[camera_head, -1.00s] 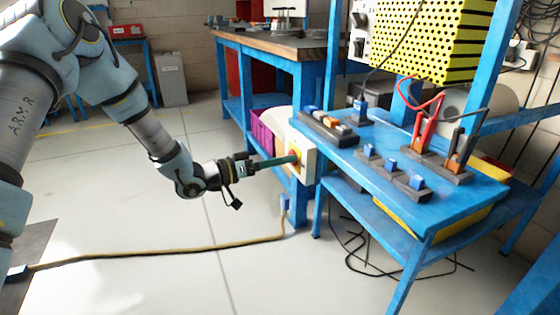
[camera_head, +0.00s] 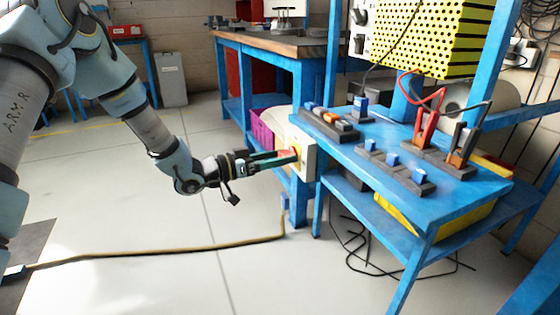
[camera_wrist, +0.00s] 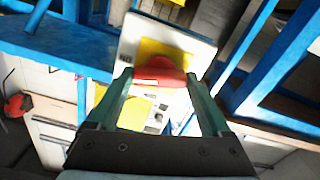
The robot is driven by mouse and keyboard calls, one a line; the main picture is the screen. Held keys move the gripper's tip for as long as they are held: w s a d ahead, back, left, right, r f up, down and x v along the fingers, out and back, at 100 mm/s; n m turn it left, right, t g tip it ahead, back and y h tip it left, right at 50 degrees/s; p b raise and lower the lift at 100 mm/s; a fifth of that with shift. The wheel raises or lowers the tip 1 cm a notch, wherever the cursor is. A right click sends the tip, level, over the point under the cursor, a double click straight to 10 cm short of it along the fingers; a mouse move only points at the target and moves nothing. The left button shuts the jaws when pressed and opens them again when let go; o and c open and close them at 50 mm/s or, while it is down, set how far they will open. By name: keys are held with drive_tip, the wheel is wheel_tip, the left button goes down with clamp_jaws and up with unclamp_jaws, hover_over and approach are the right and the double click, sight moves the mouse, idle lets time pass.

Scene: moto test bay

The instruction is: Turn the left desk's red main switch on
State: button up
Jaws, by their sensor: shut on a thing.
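The red main switch (camera_wrist: 160,77) has a bar-shaped handle on a yellow plate (camera_wrist: 165,52), on a white box (camera_head: 309,158) at the left end of the blue desk (camera_head: 345,160). In the wrist view the handle lies crosswise between the two green fingers of my gripper (camera_wrist: 160,82), which is shut on it. In the head view my gripper (camera_head: 292,156) reaches the box from the left, and a bit of the red handle (camera_head: 287,152) shows between the fingers. The fingers partly hide the handle and plate.
A yellow perforated panel (camera_head: 432,38) stands over the desk. Switch blocks (camera_head: 393,168) and red and black leads (camera_head: 428,125) are on top. Black cables (camera_head: 375,262) lie below. A yellowish cable (camera_head: 160,254) crosses the otherwise open floor at left.

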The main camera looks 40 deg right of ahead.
drive_tip(key=shift+m+b, duration=0.7)
drive_tip(key=shift+m, duration=0.7)
drive_tip(key=o, duration=1.2)
drive_tip(key=shift+c, duration=0.2)
drive_tip(key=v, duration=1.1)
drive_tip(key=shift+p, duration=0.35)
drive_tip(key=shift+w+d, duration=0.1)
